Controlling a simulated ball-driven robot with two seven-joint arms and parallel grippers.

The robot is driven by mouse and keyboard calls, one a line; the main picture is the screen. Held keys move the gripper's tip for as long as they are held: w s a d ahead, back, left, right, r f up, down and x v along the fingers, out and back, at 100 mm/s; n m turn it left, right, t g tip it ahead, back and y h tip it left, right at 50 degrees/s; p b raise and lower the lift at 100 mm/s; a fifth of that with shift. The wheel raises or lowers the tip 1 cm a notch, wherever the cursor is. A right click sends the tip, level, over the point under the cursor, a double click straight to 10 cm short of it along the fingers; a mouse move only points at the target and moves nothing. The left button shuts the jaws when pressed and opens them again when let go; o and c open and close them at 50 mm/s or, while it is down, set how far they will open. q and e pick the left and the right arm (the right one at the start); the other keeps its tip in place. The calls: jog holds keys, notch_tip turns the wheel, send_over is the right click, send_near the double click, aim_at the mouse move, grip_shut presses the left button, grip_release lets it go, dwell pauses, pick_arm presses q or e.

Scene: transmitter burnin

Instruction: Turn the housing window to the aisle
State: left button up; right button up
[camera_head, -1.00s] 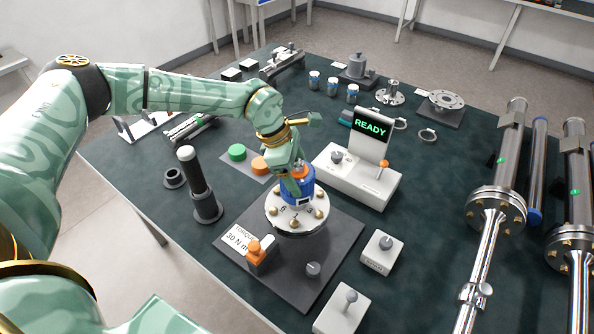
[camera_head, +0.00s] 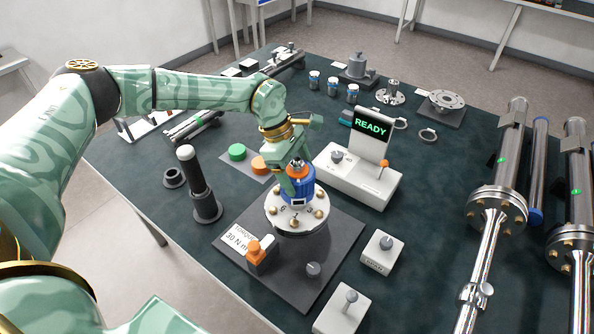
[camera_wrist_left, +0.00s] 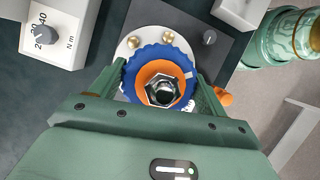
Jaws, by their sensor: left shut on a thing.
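The blue housing (camera_head: 301,193) with an orange top stands upright on a round pale flange (camera_head: 276,212) with brass bolts. A small light-framed window (camera_head: 298,202) shows on the housing's side toward the head camera. My left gripper (camera_head: 296,186) reaches down from above and is shut around the housing. In the left wrist view the jaws lie on either side of the housing's blue toothed ring (camera_wrist_left: 130,75), with a metal hex fitting (camera_wrist_left: 162,91) at its centre. The jaws hide part of its sides. My right gripper is not in view.
The flange sits on a dark plate (camera_head: 310,285) with a torque label. A white READY unit (camera_head: 357,178) stands behind right. White knob boxes (camera_head: 381,254) stand at right, and a dark post (camera_head: 196,180) at left. Metal tubes (camera_head: 497,207) line the right side.

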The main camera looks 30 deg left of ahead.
pick_arm(q)
jog(key=shift+m+g, duration=0.4)
jog(key=shift+m, duration=0.4)
jog(key=shift+m+g+b, duration=0.3)
jog(key=shift+m+b, duration=0.1)
jog(key=shift+m, duration=0.4)
jog(key=shift+m+g, duration=0.3)
jog(key=shift+m, duration=0.5)
jog(key=shift+b, duration=0.3)
jog(key=shift+m+g+y, duration=0.3)
jog(key=shift+m, duration=0.5)
